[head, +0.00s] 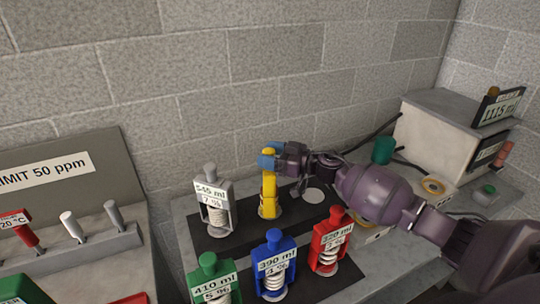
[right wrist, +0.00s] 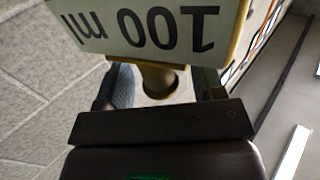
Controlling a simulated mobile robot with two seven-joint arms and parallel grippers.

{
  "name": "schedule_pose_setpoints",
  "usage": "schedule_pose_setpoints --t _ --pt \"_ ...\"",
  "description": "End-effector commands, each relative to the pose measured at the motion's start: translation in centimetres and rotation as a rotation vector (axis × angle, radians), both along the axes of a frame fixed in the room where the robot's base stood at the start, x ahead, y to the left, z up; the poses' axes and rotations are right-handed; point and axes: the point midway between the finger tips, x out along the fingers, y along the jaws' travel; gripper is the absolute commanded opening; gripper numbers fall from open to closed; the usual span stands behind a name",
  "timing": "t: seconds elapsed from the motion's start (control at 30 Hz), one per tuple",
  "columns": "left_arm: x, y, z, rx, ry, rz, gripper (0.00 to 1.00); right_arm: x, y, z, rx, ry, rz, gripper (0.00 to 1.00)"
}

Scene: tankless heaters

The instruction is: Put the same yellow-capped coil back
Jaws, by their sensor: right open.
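The yellow-capped coil (head: 268,192) stands upright on a dark mat, right of the grey-capped coil. My right gripper (head: 271,158) is at its top, with blue fingertips beside the yellow cap. In the right wrist view, the yellow neck (right wrist: 157,80) lies between the open fingers (right wrist: 160,88), and a label reading "100 ml" (right wrist: 140,30) shows upside down above it. Whether a finger touches the neck I cannot tell. My left gripper is not in view.
The grey-capped coil (head: 214,200) is close on the left. Green (head: 210,281), blue (head: 274,266) and red (head: 330,242) coils stand in front. A bare pale disc (head: 314,196) lies to the right. A grey heater box (head: 432,135) with cables stands at the back right.

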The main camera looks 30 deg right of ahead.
Motion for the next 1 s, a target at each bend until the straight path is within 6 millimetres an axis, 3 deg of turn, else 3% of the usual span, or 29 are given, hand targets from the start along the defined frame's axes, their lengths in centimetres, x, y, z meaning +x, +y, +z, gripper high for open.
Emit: schedule_pose_setpoints --t 0.6,1.0 --pt "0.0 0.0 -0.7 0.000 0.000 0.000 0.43 -7.5 -6.8 -0.1 -0.001 0.001 -0.002 0.63" --pt "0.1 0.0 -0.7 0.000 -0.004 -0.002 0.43 -8.9 -8.1 0.1 0.000 -0.001 0.001 0.63"
